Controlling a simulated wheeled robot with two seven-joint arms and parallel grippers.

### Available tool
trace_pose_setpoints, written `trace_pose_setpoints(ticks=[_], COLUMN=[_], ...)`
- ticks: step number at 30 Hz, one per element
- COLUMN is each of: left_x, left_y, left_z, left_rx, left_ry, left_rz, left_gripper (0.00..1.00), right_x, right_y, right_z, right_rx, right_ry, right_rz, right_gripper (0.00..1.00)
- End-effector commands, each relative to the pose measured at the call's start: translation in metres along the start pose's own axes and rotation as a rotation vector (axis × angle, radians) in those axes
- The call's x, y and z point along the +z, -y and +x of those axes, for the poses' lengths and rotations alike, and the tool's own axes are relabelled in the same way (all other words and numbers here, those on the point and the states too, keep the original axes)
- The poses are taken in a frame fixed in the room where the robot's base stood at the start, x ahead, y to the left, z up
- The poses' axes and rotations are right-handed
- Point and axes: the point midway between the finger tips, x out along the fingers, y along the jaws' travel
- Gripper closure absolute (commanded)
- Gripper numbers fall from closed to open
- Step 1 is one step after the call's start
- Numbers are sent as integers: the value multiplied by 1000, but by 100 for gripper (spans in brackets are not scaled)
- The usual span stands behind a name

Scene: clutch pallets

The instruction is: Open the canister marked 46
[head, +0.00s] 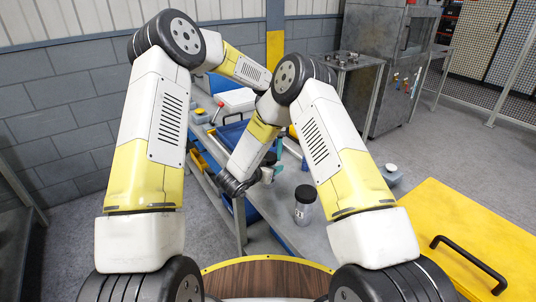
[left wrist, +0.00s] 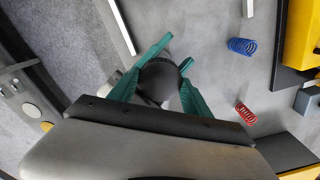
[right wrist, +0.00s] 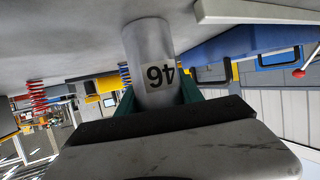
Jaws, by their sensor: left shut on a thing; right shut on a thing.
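The canister marked 46 (right wrist: 150,55) is a grey cylinder upright on the bench; its number appears upside down in the right wrist view. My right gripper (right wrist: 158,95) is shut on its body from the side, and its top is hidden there. My left gripper (left wrist: 176,51) is shut on a dark round lid (left wrist: 160,74), seen from above between its teal fingers. Whether the lid is seated or lifted I cannot tell. In the head view my left gripper (head: 278,157) is small and partly covered by my right arm; the right gripper is hard to make out.
Another grey canister (head: 303,211) with a black lid stands nearer on the bench, clear of both grippers. A yellow surface with a black handle (head: 470,263) is at right.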

Motion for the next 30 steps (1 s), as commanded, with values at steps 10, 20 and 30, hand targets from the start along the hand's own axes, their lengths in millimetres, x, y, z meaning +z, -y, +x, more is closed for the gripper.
trace_pose_setpoints(ticks=[10, 20, 30], left_x=[0, 0, 0], left_y=[0, -2, -3], left_z=[0, 0, 0], left_rx=[-1, 2, 5], left_ry=[0, -1, -2], left_rz=[-68, -68, -68], left_gripper=[92, 22, 22], right_x=[-1, -1, -1], right_y=[0, -1, -2], right_z=[0, 1, 2], right_rx=[0, 3, 6], right_ry=[-1, -2, -3], right_rz=[1, 1, 1], right_gripper=[100, 100, 100])
